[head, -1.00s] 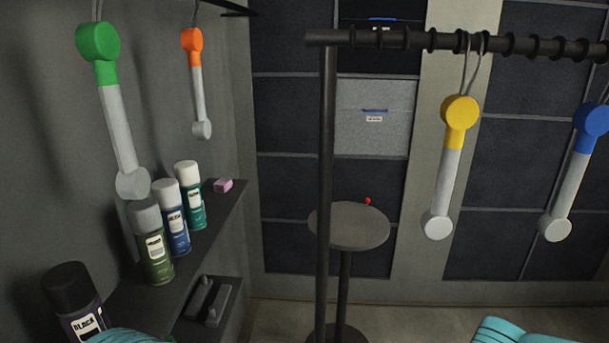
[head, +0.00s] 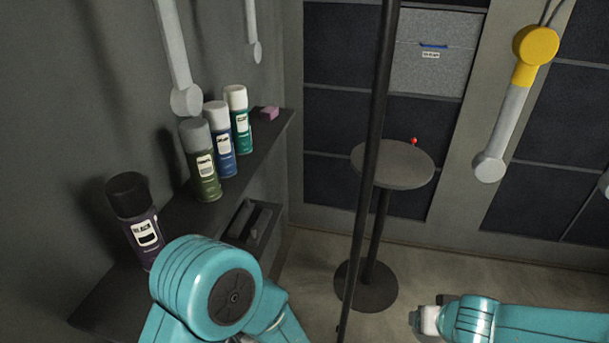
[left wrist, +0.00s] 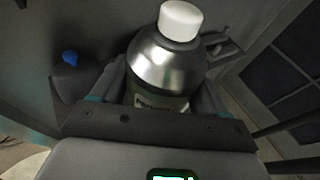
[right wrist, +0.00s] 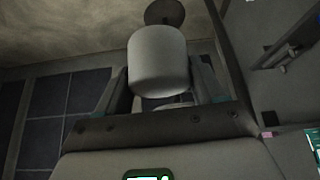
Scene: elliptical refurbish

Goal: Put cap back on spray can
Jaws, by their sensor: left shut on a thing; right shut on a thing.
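In the left wrist view my left gripper (left wrist: 163,85) is shut around a spray can (left wrist: 167,62). The can has a bare silver dome and a white nozzle on top, with no cap on it. In the right wrist view my right gripper (right wrist: 157,88) is shut on a pale grey-white cap (right wrist: 156,60). The cap is apart from the can. In the head view the left gripper and its can are hidden behind my teal left arm. The right gripper is partly visible at the lower right, and the cap is unclear there.
A shelf (head: 185,207) at the left holds several capped spray cans, including a black-capped one (head: 135,218), and a pink block (head: 267,113). A dark pole (head: 373,150) and a round stool (head: 392,167) with a small red item stand ahead.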

